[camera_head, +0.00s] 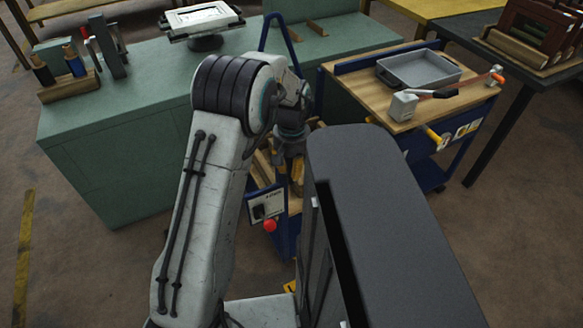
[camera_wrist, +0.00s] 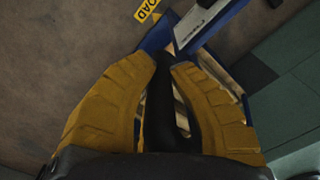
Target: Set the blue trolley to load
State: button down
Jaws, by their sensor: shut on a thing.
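The blue trolley (camera_head: 284,232) stands in the middle of the head view, partly hidden by my arm and a dark grey body part. Its front panel (camera_head: 264,205) has a black part and a red button (camera_head: 270,226). In the wrist view its blue edge (camera_wrist: 155,38) and a lettered plate (camera_wrist: 207,24) show. My gripper (camera_wrist: 173,68) has yellow fingers shut on a black bar-like part, perhaps a handle (camera_wrist: 160,115), whose far end is near the plate. A yellow label (camera_wrist: 147,9) reading "LOAD", partly cut off, lies just beyond the trolley's edge.
A green bench (camera_head: 120,125) stands behind and left, with tool holders and a white-framed device (camera_head: 203,18). A blue cart with a wooden top (camera_head: 345,75) carries a grey tray (camera_head: 420,69) at right. Bare floor (camera_head: 95,265) is at left.

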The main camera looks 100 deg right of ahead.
jog(key=shift+s+d, duration=0.1)
jog(key=shift+s, duration=0.1)
jog(key=c, duration=1.3)
grip_release()
jog(key=shift+s, duration=0.15)
jog(key=shift+o, duration=0.9)
jog(key=shift+r, duration=0.1)
notch_tip(320, 180, up, 12)
jog(key=shift+f, duration=0.1)
